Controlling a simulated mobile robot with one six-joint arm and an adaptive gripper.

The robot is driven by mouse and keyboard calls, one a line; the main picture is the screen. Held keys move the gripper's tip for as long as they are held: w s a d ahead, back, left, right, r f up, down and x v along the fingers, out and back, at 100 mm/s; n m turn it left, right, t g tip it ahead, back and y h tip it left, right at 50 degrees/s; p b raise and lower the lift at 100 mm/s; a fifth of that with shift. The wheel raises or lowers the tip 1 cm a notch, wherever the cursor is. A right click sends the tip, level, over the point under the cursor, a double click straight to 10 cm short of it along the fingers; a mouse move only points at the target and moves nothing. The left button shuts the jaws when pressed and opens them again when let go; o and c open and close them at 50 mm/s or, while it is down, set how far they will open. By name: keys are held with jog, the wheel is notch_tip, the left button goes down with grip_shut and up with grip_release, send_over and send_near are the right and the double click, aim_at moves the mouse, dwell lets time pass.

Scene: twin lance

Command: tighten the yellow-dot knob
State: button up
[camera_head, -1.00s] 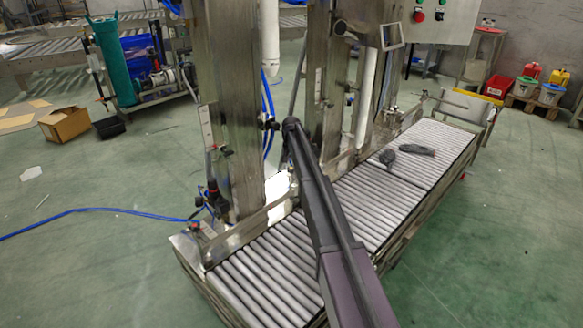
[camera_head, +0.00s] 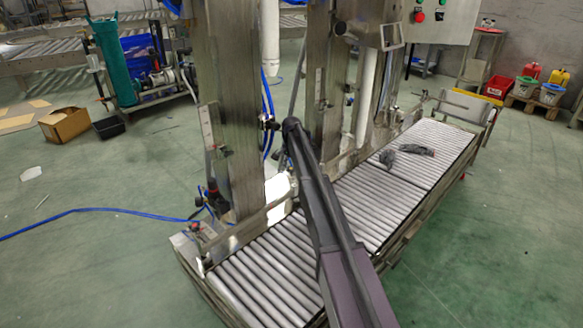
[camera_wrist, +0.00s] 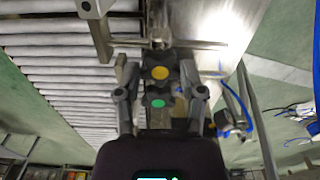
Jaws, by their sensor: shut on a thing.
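The yellow-dot knob (camera_wrist: 160,73) is a dark knob with a round yellow mark, near the middle of the wrist view. My gripper (camera_wrist: 159,78) has a grey finger on either side of it and is shut on it. A second dark knob with a green dot (camera_wrist: 157,103) sits just below it in the wrist view, between the finger links and closer to my palm. In the head view my arm reaches up to the steel post, and the gripped knob is too small or hidden to make out there.
A steel post (camera_head: 228,110) stands beside the roller conveyor (camera_head: 262,272). Grey cloth-like items (camera_head: 415,149) lie on the rollers. A blue hose (camera_head: 90,211) crosses the green floor, which is mostly open. Blue tubing (camera_wrist: 238,104) runs right of my gripper in the wrist view.

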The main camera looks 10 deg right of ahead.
jog(key=shift+m, duration=0.3)
jog(key=o, duration=1.1)
jog(key=shift+o, duration=0.2)
